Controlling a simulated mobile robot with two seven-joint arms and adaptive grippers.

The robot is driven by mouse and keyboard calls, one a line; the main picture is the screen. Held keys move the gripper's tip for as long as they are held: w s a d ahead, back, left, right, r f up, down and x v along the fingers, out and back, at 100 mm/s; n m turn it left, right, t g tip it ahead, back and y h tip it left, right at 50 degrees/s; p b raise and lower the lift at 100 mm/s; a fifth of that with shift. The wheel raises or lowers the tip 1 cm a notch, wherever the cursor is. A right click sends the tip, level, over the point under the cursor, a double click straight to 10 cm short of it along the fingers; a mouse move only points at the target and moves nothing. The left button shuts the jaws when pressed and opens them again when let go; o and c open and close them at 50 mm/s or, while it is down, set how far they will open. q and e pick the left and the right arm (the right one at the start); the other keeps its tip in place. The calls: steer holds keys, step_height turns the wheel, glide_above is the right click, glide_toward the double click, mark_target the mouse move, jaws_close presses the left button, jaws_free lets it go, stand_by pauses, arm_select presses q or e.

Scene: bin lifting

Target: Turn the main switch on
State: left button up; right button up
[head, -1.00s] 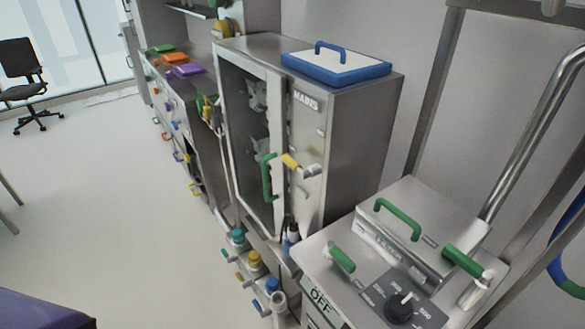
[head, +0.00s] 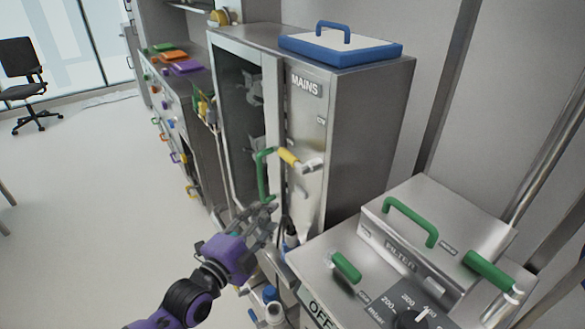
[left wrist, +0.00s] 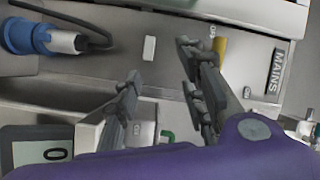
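The main switch is a yellow-handled lever (head: 289,157) on the steel MAINS panel (head: 306,120) of the tall cabinet. In the left wrist view part of the yellow handle (left wrist: 221,46) shows behind a finger, near the MAINS label (left wrist: 277,71). My left gripper (head: 268,212) is below the switch and in front of the cabinet, apart from the lever in the head view. In the left wrist view its two fingers (left wrist: 160,62) are spread with nothing between them. My right gripper is in neither view.
A green door handle (head: 263,175) stands just left of the switch. A filter unit (head: 435,225) with green handles and a dial is at the right. A blue plug with a cable (left wrist: 32,38) sits below the panel.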

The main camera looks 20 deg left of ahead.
mark_target(290, 158)
arm_select(q)
steer(key=w+r+m, duration=0.1)
steer(key=w+r, duration=0.2)
steer(key=w, duration=0.1)
steer(key=w+d+r+m+t+h, duration=0.1)
steer(key=w+r, duration=0.3)
steer(key=w+d+r+m+t, duration=0.1)
steer(key=w+r+m, duration=0.1)
steer(key=w+r, duration=0.1)
steer(key=shift+w+d+r, duration=0.15)
steer(key=shift+w+r, duration=0.1)
steer(key=shift+w, duration=0.35)
jaws_close()
